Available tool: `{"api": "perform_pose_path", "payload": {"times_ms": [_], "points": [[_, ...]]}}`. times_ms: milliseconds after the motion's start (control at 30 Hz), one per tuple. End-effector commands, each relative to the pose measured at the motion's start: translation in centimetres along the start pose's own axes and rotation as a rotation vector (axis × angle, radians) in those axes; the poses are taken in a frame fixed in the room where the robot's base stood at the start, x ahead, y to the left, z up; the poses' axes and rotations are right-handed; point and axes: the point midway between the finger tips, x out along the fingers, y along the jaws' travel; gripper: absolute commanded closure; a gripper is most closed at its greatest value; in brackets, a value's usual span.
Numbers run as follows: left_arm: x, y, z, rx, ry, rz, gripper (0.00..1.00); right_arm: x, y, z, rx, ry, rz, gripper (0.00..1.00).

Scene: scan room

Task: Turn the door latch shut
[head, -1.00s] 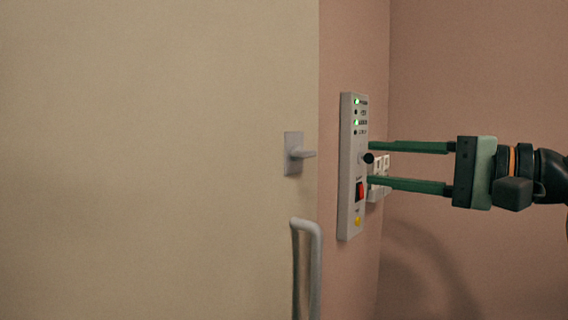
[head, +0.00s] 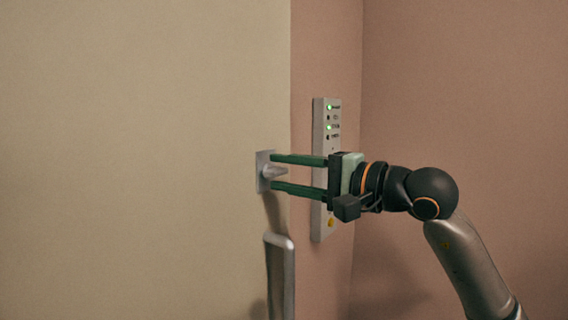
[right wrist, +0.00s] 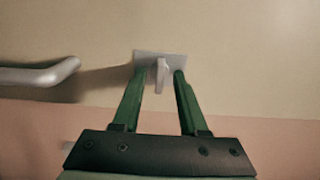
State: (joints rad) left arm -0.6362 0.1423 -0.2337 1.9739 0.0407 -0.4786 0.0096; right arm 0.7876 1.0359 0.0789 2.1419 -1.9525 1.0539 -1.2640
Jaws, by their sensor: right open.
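The door latch is a small grey lever (head: 273,172) on a square plate (head: 262,184), mounted on the beige door (head: 140,160) near its right edge. In the head view the lever points out to the right. My right gripper (head: 273,173) is open, with one green finger above the lever and one below it. In the right wrist view the lever (right wrist: 161,76) stands between the two fingertips (right wrist: 158,75), with a gap visible on each side. The fingertips are close to the plate. My left gripper is not in view.
A grey door handle (head: 280,270) stands below the latch; it also shows at left in the right wrist view (right wrist: 40,75).

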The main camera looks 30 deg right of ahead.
Motion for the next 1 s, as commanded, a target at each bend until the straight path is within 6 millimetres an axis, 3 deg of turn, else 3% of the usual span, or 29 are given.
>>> {"api": "perform_pose_path", "payload": {"times_ms": [367,733,1000], "points": [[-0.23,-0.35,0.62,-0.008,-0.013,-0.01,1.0,0.47,0.05,0.05,0.0,-0.001,0.0,0.59],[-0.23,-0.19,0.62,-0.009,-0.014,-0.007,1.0,0.44,0.05,0.04,0.0,-0.001,0.001,1.0],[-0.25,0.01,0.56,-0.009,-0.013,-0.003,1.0,0.44,0.05,0.04,0.0,-0.001,0.001,1.0]]}}
